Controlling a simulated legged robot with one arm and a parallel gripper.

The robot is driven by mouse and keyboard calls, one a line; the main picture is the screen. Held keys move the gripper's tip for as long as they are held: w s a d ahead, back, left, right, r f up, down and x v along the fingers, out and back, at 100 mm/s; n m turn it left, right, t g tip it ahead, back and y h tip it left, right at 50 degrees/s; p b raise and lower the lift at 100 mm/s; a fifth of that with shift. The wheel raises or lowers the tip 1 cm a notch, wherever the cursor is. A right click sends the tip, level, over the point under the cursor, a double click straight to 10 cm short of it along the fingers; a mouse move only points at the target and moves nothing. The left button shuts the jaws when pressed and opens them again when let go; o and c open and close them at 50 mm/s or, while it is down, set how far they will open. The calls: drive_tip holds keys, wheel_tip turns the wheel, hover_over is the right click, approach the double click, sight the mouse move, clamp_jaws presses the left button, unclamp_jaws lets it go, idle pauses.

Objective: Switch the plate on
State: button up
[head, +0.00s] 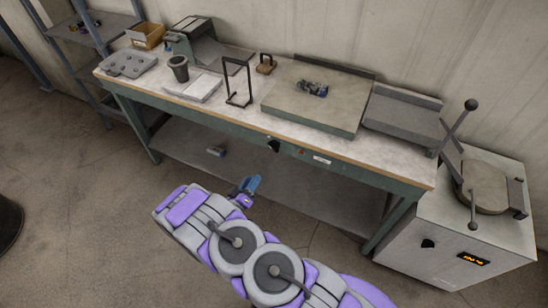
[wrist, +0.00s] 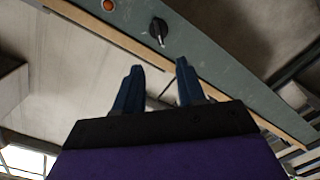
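A large square beige plate (head: 314,100) lies on the workbench with a small dark and blue object on it. On the bench's front panel is a black knob (head: 273,144), with a small red-orange light (head: 300,152) to its right. In the wrist view the knob (wrist: 158,30) has a pale pointer mark, and the orange light (wrist: 108,5) is beside it. My gripper (head: 247,190) is below and left of the knob in the head view. In the wrist view its blue fingers (wrist: 159,85) are apart, empty and not touching the knob.
The workbench (head: 250,119) also holds a grey tray (head: 128,64), dark cup (head: 179,68), black frame (head: 238,82) and grey machine (head: 196,44). A white cabinet (head: 425,259) at right carries a round press, another black knob (head: 428,244) and a lit display (head: 473,259). Floor before the bench is clear.

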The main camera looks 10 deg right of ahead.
drive_tip(key=a, duration=0.2)
drive_tip(key=b, duration=0.1)
approach(272, 149)
drive_tip(key=b+x, duration=0.1)
drive_tip(key=x, duration=0.3)
drive_tip(key=b+x, duration=0.2)
drive_tip(key=x, duration=0.3)
drive_tip(key=shift+s+d+r, duration=0.1)
drive_tip(key=shift+s+d, duration=0.15)
drive_tip(key=shift+a, duration=0.8)
drive_tip(key=shift+a+n, duration=0.2)
drive_tip(key=shift+n, duration=0.1)
drive_tip(key=shift+c, duration=1.3)
drive_tip(key=shift+d, duration=0.75)
clamp_jaws()
drive_tip(key=shift+a, duration=0.1)
